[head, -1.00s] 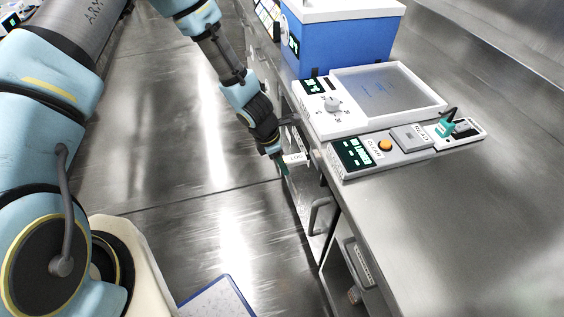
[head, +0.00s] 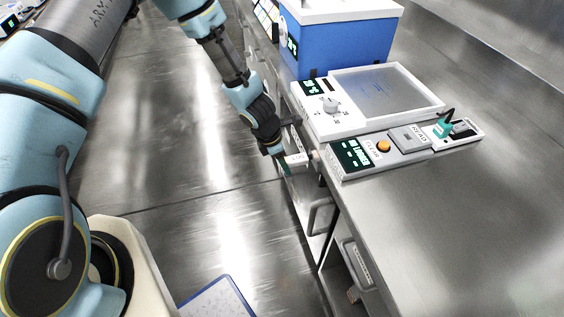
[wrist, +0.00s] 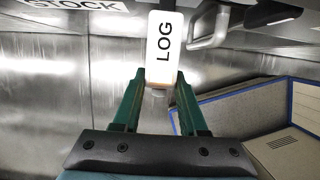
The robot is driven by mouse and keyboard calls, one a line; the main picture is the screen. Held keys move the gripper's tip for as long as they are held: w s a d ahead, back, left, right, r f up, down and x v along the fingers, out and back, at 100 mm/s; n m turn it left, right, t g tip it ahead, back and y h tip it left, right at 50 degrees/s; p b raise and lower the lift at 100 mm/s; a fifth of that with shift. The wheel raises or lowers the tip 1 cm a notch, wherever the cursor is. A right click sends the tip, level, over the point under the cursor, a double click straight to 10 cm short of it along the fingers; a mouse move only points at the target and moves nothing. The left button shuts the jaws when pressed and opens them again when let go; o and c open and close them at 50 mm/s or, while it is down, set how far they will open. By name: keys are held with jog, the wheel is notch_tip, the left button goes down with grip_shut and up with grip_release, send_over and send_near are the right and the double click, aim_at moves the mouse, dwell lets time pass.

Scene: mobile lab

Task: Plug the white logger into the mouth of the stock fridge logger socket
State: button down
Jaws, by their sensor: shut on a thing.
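The white logger (wrist: 162,46), labelled LOG, is held between the green fingertips of my gripper (wrist: 160,76) in the wrist view. In the head view the logger (head: 296,160) is a small white block at the bench's front edge, with my gripper (head: 287,163) on it. A STOCK label (wrist: 77,4) shows at the top left of the wrist view, cut by the frame edge. I cannot make out the socket mouth in either view, nor whether the logger touches anything beyond its far end.
A grey handle (wrist: 208,32) stands close to the right of the logger. On the bench (head: 440,220) are a reader (head: 352,155) with CLEAR and READ buttons, a white dial device (head: 318,120) and a blue box (head: 340,45). A blue-edged panel (wrist: 235,110) lies at right.

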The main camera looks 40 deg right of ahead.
jog(key=shift+s+d+p, duration=0.35)
jog(key=shift+d+p, duration=0.2)
jog(key=shift+d, duration=0.35)
jog(key=shift+c, duration=1.8)
grip_release()
jog(key=shift+r, duration=0.1)
jog(key=v, duration=1)
jog(key=shift+r, duration=0.3)
jog(key=shift+w+a, duration=0.1)
